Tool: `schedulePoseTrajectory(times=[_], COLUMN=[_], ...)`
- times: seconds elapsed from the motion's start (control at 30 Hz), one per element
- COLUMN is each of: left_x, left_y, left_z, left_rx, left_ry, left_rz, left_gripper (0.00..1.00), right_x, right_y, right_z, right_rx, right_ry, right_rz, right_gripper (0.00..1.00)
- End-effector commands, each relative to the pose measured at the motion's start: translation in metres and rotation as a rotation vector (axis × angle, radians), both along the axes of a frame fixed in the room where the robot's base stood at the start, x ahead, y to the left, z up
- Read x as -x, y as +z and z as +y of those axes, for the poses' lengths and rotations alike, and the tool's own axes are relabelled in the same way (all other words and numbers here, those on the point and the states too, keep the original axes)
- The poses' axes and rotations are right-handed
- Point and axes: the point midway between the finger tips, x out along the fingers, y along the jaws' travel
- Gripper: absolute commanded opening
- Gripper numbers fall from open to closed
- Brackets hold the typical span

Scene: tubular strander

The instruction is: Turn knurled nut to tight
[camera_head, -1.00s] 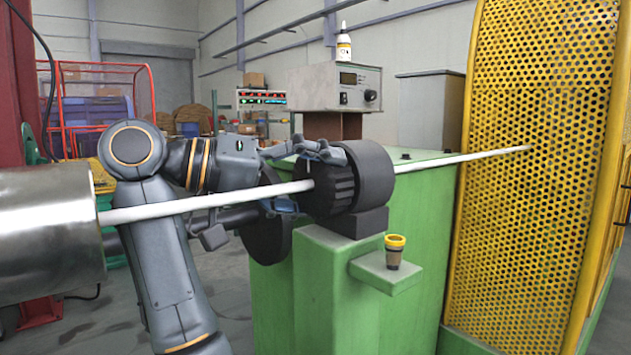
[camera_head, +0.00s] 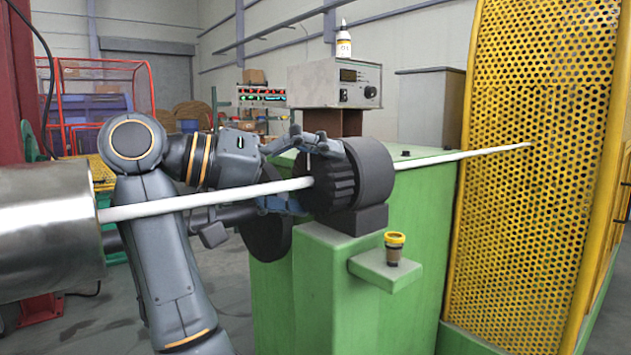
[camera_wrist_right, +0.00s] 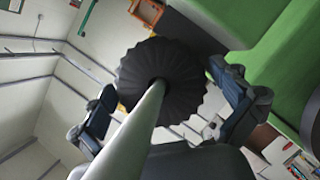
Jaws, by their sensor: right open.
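The knurled nut (camera_head: 330,186) is a black ribbed ring on the left face of a dark cylindrical housing (camera_head: 374,174), which sits on a green machine stand. A white rod (camera_head: 220,197) runs through the nut's centre. My right gripper (camera_head: 296,176) is open at the nut's left side, one finger above the rod and one below. In the right wrist view the nut (camera_wrist_right: 160,78) faces the camera, and the open fingers (camera_wrist_right: 163,82) stand on either side of it with visible gaps. Whether a fingertip touches it I cannot tell. My left gripper is not in view.
A metal cylinder (camera_head: 50,232) stands at the left around the rod's end. A small cup (camera_head: 394,248) sits on a green ledge (camera_head: 385,272) below the nut. A control box (camera_head: 335,84) with a bottle on top stands behind. A yellow perforated guard (camera_head: 540,150) closes the right.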

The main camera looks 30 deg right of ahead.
Motion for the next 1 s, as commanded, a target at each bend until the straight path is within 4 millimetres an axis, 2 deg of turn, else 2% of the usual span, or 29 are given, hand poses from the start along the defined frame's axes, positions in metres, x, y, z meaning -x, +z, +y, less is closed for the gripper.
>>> schedulePoseTrajectory(times=[0.17,0.27,0.5,0.7,0.83,1.0], left_x=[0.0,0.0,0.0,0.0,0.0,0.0], left_y=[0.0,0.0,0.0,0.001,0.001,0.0], left_z=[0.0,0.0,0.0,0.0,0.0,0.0], left_rx=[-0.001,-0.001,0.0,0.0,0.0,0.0], left_ry=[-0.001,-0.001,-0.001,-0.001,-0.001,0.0], left_rz=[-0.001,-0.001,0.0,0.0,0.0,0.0], left_gripper=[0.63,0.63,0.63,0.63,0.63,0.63], right_x=[0.0,0.0,0.002,0.003,0.002,0.001], right_y=[0.003,0.013,0.064,0.094,0.102,0.102], right_z=[0.0,0.0,0.001,0.001,0.001,0.0], right_rx=[0.001,0.0,0.012,0.012,0.007,0.003], right_ry=[-0.001,0.0,-0.004,-0.005,-0.004,-0.001], right_rz=[0.0,-0.002,-0.008,-0.008,-0.005,-0.001], right_gripper=[1.0,1.0,1.0,1.0,1.0,1.0])
